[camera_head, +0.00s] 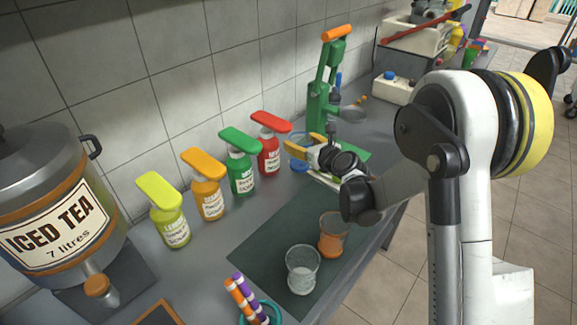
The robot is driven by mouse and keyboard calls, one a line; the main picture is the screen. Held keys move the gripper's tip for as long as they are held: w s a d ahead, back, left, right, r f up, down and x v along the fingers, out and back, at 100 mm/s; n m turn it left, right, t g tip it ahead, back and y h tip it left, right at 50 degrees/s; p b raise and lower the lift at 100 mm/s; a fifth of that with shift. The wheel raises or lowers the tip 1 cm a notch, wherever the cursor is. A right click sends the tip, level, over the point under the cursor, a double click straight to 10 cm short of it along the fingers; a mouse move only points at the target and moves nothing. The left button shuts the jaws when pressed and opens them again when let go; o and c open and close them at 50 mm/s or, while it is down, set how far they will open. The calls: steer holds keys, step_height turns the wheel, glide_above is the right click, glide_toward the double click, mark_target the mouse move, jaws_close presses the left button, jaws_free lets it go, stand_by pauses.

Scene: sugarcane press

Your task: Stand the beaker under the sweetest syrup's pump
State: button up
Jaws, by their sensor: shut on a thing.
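Four pump bottles stand in a slanting row along the tiled wall: yellow-green (171,225), orange (209,198), green (241,174) and red (268,155). Each has a wide coloured pump head; their label text is too small to read surely. My gripper (304,145) is just right of the red bottle, shut on a clear beaker with blue parts (299,164). The yellow fingers and the arm hide part of the beaker. I cannot tell whether its base touches the counter.
A dark mat (262,247) bears a clear glass (302,270) and an orange-tinted glass (333,236). An iced tea dispenser (55,225) stands at left, and a cup with striped straws (248,300) in front. A green press (322,95) stands behind my gripper.

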steer(key=a, duration=0.1)
steer(key=a+f, duration=0.1)
steer(key=a+f+b, duration=0.1)
steer(key=shift+s+a+f, duration=0.1)
steer(key=shift+s+a, duration=0.1)
steer(key=shift+s, duration=0.15)
steer(key=shift+f+b, duration=0.95)
steer(key=shift+f, duration=0.95)
steer(key=shift+f, duration=0.15)
steer(key=o, duration=1.3)
steer(key=shift+c, duration=0.2)
